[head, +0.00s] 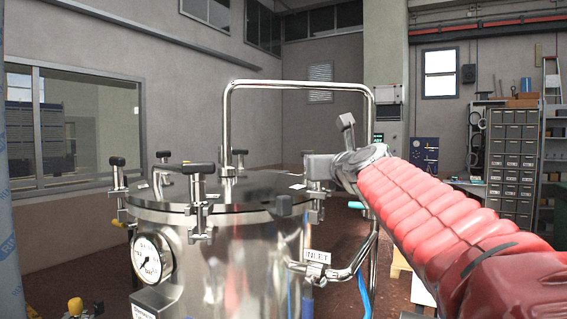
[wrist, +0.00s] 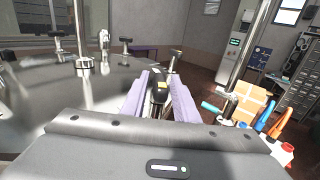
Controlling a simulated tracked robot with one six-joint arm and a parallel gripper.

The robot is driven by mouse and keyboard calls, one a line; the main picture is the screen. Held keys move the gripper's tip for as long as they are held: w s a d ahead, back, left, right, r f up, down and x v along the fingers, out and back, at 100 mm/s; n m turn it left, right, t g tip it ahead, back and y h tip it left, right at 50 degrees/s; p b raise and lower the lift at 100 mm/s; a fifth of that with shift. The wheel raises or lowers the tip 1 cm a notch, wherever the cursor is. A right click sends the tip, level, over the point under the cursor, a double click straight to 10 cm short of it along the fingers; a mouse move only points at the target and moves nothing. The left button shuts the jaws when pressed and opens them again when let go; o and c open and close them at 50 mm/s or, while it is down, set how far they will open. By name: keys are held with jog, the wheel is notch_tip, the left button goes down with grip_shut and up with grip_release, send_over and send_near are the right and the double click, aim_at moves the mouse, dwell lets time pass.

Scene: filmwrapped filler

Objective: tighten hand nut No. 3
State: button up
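The steel vessel (head: 240,265) has a round lid (head: 245,188) with several black T-shaped hand nuts around its rim. One stands at the front (head: 200,168), one at the left (head: 117,162) and one at the back (head: 240,153). My gripper (head: 318,168) is at the lid's right edge, on the red-sleeved arm. In the wrist view, a black hand nut with a yellow mark (wrist: 160,88) lies between the two pale purple fingers of my gripper (wrist: 160,100). Whether both fingers press on it cannot be told. I can read no nut number.
A tall steel pipe loop (head: 300,84) rises behind the lid.

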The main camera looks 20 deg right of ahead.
jog(key=shift+o, duration=0.7)
jog(key=shift+r, duration=0.1)
jog(key=shift+s, duration=0.15)
jog(key=shift+s+a, duration=0.1)
jog(key=shift+s, duration=0.45)
jog(key=s, duration=1.2)
jog(key=shift+s+a, duration=0.2)
jog(key=shift+a, duration=0.25)
